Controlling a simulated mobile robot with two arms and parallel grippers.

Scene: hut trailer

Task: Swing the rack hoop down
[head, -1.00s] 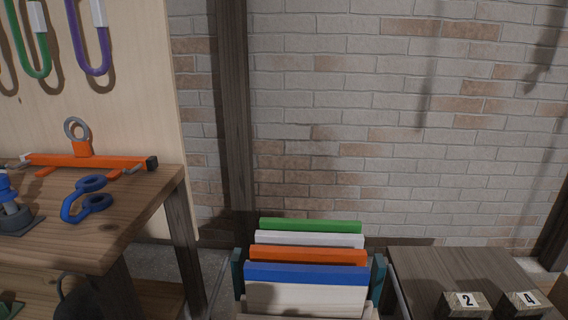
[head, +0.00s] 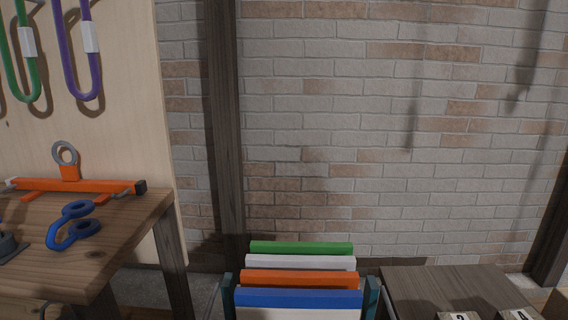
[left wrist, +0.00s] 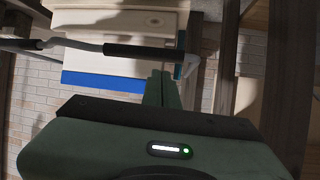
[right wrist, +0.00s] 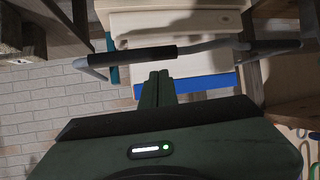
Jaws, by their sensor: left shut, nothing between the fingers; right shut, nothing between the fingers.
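The rack (head: 228,297) stands at the bottom of the head view, with teal side posts and upright green, white, orange and blue boards. Its hoop, a grey bar with a black grip, shows across the left wrist view (left wrist: 135,51) and the right wrist view (right wrist: 132,57). Pale boards and the blue board show behind it there. My left gripper (left wrist: 162,78) is shut and empty, its tips close to the bar in the picture. My right gripper (right wrist: 158,77) is likewise shut and empty near the bar. I cannot tell whether either touches it. Neither gripper shows in the head view.
A wooden workbench (head: 140,212) at left carries an orange bar tool (head: 85,186) and a blue looped item (head: 72,226). A low dark wooden surface (head: 440,285) with numbered blocks stands right of the rack. A brick wall (head: 390,130) and dark post (head: 226,130) are behind.

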